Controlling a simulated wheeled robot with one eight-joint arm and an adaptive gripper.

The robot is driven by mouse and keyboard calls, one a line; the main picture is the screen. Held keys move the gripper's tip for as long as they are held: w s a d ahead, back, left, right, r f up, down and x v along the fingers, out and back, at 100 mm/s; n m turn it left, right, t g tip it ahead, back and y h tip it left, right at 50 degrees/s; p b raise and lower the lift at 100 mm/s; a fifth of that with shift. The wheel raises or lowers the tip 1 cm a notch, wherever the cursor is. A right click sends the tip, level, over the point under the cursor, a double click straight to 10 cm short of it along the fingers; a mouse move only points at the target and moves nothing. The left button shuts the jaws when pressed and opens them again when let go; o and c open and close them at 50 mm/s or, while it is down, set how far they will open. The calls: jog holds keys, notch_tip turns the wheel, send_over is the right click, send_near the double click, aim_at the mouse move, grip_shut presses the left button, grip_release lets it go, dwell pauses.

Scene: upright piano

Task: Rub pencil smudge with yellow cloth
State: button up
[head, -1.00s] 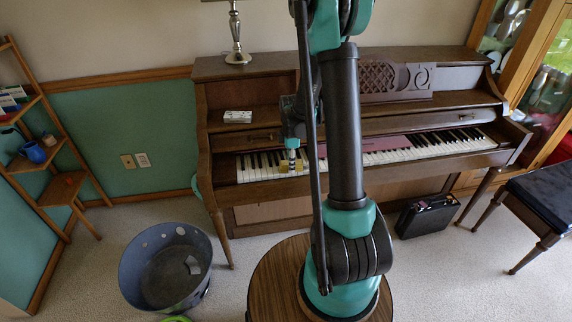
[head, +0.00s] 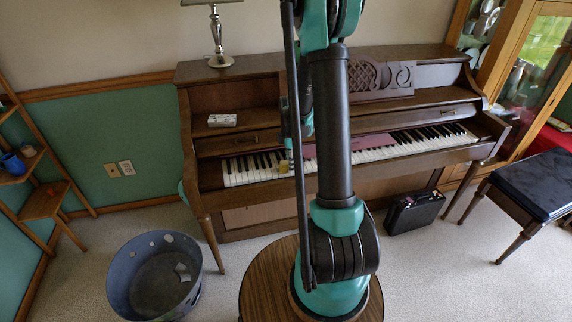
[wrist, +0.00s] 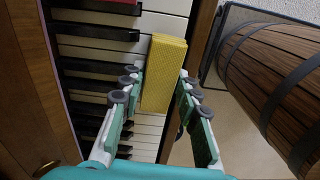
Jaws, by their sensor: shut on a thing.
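My gripper (wrist: 160,80) is shut on the yellow cloth (wrist: 166,62), a flat folded block held between its teal fingers. In the wrist view the cloth is over the front part of the white piano keys (wrist: 150,123), by the front edge of the keyboard. I cannot tell whether it touches the keys. In the head view a small bit of the cloth (head: 284,167) shows above the left half of the keyboard (head: 250,170), and my arm column hides much of the gripper. I cannot make out any pencil smudge.
A white pack (head: 222,120) lies on the piano's left side and a lamp (head: 219,45) stands on top. A blue-grey bin (head: 155,285), a black case (head: 414,212) and a dark bench (head: 530,185) stand around. A wooden barrel-like thing (wrist: 280,75) is at right in the wrist view.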

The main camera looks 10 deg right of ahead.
aim_at(270, 173)
jog(key=shift+d, duration=2.35)
jog(key=shift+a, duration=4.8)
jog(key=shift+a+f, duration=0.15)
jog(key=shift+a, duration=1.4)
jog(key=shift+r, duration=3)
jog(key=shift+r, duration=0.15)
